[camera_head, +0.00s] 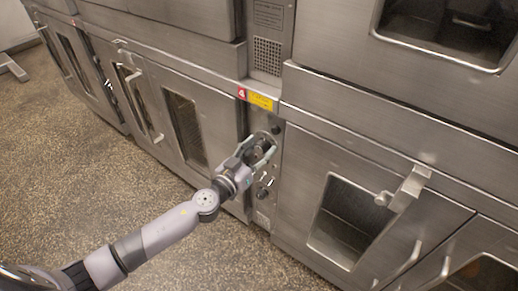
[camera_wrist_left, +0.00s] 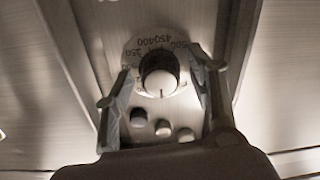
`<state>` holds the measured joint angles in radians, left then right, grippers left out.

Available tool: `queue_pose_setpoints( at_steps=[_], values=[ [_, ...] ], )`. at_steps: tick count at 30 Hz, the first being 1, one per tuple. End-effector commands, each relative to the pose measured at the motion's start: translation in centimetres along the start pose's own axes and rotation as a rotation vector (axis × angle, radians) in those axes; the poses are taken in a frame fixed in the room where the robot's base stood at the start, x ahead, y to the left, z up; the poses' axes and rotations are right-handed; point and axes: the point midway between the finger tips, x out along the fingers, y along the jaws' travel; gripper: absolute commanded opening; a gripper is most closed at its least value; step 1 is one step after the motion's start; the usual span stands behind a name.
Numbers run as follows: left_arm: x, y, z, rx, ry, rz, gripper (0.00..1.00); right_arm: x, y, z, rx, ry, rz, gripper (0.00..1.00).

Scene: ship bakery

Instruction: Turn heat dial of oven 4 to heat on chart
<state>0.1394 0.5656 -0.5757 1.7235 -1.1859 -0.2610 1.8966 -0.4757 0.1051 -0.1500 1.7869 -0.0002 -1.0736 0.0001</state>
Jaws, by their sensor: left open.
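The oven 4 heat dial (camera_wrist_left: 158,77) is a round knob on a metal panel, with numbers such as 450 and 400 printed around it. A short dark mark shows on its lower part in the left wrist view. My left gripper (camera_wrist_left: 160,66) is open, one finger on each side of the dial. I cannot tell whether the fingers touch it. In the head view, my left gripper (camera_head: 262,149) reaches the control panel (camera_head: 270,120) and partly hides the dial. A red label with a 4 (camera_head: 241,93) sits above. My right gripper is not in view.
Several small round knobs (camera_wrist_left: 163,128) sit below the dial. A yellow label (camera_head: 260,101) is beside the red one. Oven doors with windows and handles (camera_head: 408,188) flank the panel. The speckled floor (camera_head: 90,165) at left is clear.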

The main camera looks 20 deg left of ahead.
Motion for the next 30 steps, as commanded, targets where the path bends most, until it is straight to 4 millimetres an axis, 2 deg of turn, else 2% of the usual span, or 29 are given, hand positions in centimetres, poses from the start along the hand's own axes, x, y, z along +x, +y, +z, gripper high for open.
queue_pose_setpoints(
  at_steps=[4,24,30],
  values=[
    [-0.02,0.0,0.01,0.0,0.0,0.0,0.51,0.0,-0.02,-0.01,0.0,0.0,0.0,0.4],
    [-0.03,-0.08,-0.01,0.0,0.0,-0.002,0.06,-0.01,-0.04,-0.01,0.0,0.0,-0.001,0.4],
    [-0.02,-0.12,0.0,0.01,0.001,-0.003,0.05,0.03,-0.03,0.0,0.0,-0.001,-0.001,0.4]
  ],
)
